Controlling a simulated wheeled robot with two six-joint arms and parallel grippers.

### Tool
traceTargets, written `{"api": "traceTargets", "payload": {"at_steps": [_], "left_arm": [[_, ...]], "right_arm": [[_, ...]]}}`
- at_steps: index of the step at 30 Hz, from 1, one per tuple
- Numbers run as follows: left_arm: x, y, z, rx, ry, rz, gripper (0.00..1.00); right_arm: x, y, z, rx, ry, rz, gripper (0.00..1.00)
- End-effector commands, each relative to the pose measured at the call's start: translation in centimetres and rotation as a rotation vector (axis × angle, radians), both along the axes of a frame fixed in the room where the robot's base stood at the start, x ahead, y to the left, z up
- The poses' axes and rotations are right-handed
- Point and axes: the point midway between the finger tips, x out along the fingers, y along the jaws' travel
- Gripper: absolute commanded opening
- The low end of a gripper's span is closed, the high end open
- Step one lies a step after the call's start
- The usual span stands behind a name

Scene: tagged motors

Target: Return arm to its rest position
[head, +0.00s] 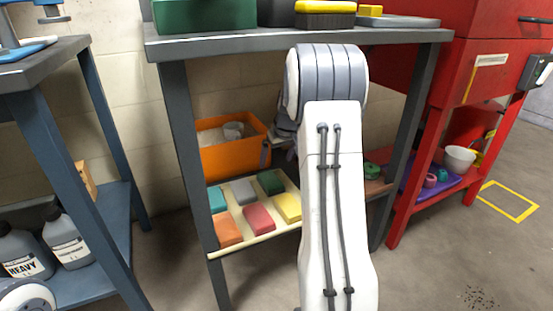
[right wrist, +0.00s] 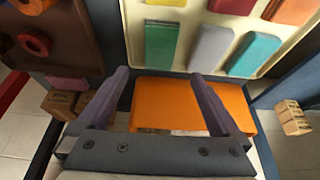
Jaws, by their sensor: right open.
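My white right arm (head: 335,200) rises through the middle of the head view and reaches into the lower shelf space of the grey bench. My right gripper (head: 273,143) is mostly hidden behind that arm, near the right side of the orange bin (head: 230,158). In the right wrist view its two fingers (right wrist: 158,76) are spread apart with nothing held between them. The orange bin (right wrist: 195,105) shows beyond and between the fingers there; contact cannot be told. My left gripper is not in view.
A cream tray (head: 262,228) with several coloured blocks lies on the shelf in front of the bin. The grey bench top (head: 270,43) and its legs surround my arm. A blue rack (head: 115,225) with bottles stands left, a red bench (head: 405,200) right.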

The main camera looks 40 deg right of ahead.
Motion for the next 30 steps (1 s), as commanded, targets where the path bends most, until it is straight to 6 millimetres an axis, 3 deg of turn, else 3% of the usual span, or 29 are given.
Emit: {"api": "traceTargets", "payload": {"at_steps": [8,27,30], "left_arm": [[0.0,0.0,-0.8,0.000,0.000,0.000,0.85],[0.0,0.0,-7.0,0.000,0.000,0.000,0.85],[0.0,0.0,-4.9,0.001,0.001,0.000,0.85]], "right_arm": [[0.4,-0.1,-1.2,0.000,0.001,0.000,1.00],[4.7,-1.1,-12.0,0.000,0.001,0.000,1.00],[4.6,-1.1,-9.4,-0.001,-0.001,0.000,1.00]]}}
